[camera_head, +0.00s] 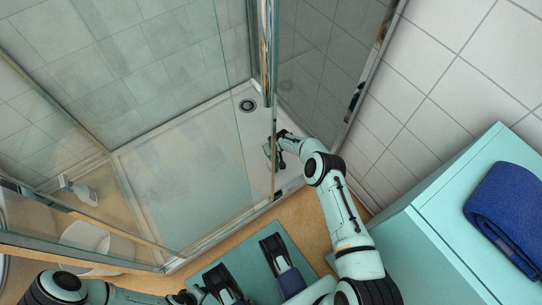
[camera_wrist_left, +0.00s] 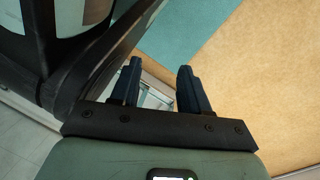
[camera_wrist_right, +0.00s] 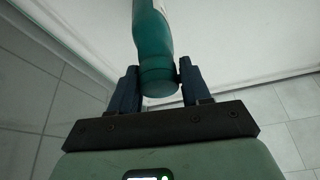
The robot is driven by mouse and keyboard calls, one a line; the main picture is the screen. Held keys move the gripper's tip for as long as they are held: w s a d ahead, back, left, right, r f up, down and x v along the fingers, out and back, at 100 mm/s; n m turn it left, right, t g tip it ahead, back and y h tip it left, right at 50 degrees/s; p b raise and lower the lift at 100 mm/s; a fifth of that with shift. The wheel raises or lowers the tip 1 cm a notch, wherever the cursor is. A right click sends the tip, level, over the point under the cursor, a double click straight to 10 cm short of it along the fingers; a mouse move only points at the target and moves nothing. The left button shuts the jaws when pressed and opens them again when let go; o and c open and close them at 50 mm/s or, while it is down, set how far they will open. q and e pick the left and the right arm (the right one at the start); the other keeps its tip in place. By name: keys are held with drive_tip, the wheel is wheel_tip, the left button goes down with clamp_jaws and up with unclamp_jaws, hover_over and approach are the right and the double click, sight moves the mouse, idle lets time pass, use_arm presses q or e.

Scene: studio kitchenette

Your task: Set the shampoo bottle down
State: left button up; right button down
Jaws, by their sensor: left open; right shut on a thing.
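The shampoo bottle (camera_wrist_right: 152,40) is teal green. In the right wrist view its rounded end sits between the fingers of my right gripper (camera_wrist_right: 160,85), which is shut on it. The bottle's other end runs out of the top of that view. In the head view my right gripper (camera_head: 273,146) reaches into the shower, over the right side of the white shower tray (camera_head: 185,165). Whether the bottle touches the tray, I cannot tell. My left gripper (camera_wrist_left: 158,88) is open and empty, above the floor outside the shower.
Glass shower panels (camera_head: 215,60) with metal frames stand around the tray, close to my right arm. A round drain (camera_head: 247,105) lies near the tray's back. A teal cabinet (camera_head: 405,255) with a blue towel (camera_head: 510,215) stands at right. Most of the tray is clear.

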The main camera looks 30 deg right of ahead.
use_arm(q)
drive_tip(key=s+f+g+b, duration=0.2)
drive_tip(key=s+f, duration=0.1)
drive_tip(key=s, duration=0.2)
drive_tip(key=shift+s+a, duration=0.3)
drive_tip(key=shift+a, duration=0.05)
use_arm(e)
wheel_tip(320, 180, down, 5)
drive_tip(key=shift+f, duration=0.1)
drive_tip(key=c, duration=0.5)
unclamp_jaws()
drive_tip(key=shift+f, duration=0.1)
